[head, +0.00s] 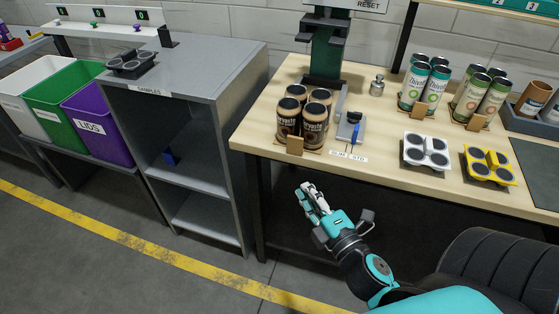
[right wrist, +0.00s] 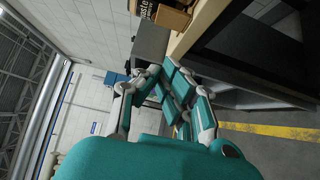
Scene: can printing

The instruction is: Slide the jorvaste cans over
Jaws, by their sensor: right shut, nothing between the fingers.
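Several dark brown jorvaste cans (head: 316,126) with black lids stand upright in a tight group at the left end of the wooden table (head: 388,130). A small brown block (head: 295,145) stands at their front. In the right wrist view, part of a dark can label (right wrist: 146,8) shows at the top edge. My right gripper (head: 312,196) is shut and empty, in front of the table edge, below and apart from the cans. Its teal fingers (right wrist: 158,74) also show in the right wrist view. My left gripper is not in view.
A green press (head: 327,50) stands behind the cans. A slide with a blue handle (head: 355,132) sits right of them, by a SLIM/STD label (head: 349,156). White (head: 426,165) and yellow (head: 489,178) can holders lie further right. A grey shelf (head: 215,90) stands left of the table.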

